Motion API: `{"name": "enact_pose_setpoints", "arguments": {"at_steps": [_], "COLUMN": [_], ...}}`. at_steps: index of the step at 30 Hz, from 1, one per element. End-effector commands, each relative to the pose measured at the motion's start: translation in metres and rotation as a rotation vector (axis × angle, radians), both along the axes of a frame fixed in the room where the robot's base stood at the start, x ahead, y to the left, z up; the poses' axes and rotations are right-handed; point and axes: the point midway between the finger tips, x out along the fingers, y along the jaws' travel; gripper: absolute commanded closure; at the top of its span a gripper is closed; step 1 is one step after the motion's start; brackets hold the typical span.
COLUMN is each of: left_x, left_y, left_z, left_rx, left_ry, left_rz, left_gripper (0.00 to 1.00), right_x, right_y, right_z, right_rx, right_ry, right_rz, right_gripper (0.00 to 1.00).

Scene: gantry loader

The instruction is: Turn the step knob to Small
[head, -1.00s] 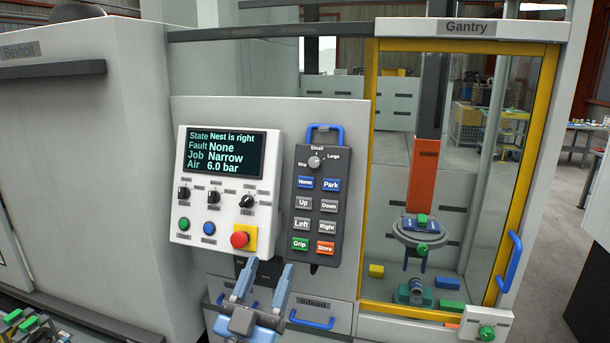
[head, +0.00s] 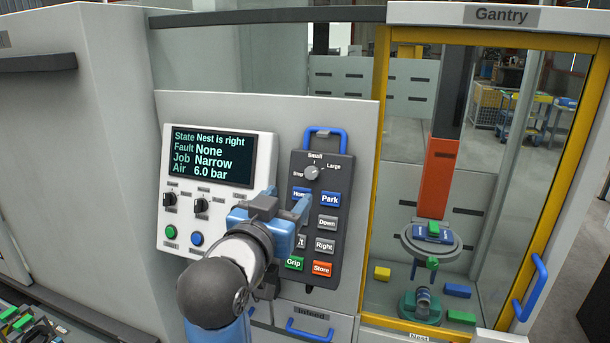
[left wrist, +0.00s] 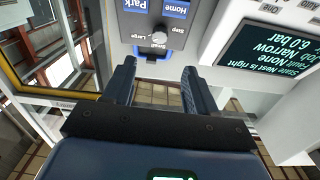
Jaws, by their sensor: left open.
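The step knob (head: 311,173) is a small grey round knob at the top of the dark pendant panel (head: 324,262). Labels Step, Small and Large sit around it; its pointer is too small to read surely. In the left wrist view the knob (left wrist: 158,39) shows upside down, ahead of the gap between the fingers. My left gripper (head: 288,200) is in front of the pendant, just below and left of the knob, and covers some buttons. It is open and empty, with both fingers (left wrist: 159,68) apart in the wrist view. My right gripper is not in view.
A blue handle (head: 325,136) arches above the knob. Blue, grey, green and orange buttons lie below it. The control box with its screen (head: 212,157) stands to the left, reading "Nest is right". The yellow-framed gantry window (head: 376,170) is to the right.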

Motion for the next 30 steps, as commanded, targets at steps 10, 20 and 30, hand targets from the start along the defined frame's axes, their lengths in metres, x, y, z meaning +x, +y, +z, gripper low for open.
{"name": "enact_pose_setpoints", "arguments": {"at_steps": [10,20,30], "left_x": [0.047,0.087,0.096], "left_y": [-0.016,-0.03,-0.033], "left_z": [0.002,0.002,0.0], "left_rx": [0.002,0.002,0.001], "left_ry": [0.003,0.002,-0.001], "left_rz": [-0.001,0.0,0.0], "left_gripper": [0.43,0.43,0.43], "right_x": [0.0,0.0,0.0], "right_y": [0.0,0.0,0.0], "right_z": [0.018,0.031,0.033], "right_rx": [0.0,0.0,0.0], "right_ry": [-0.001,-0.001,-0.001], "right_rz": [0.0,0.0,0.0], "right_gripper": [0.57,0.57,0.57]}}
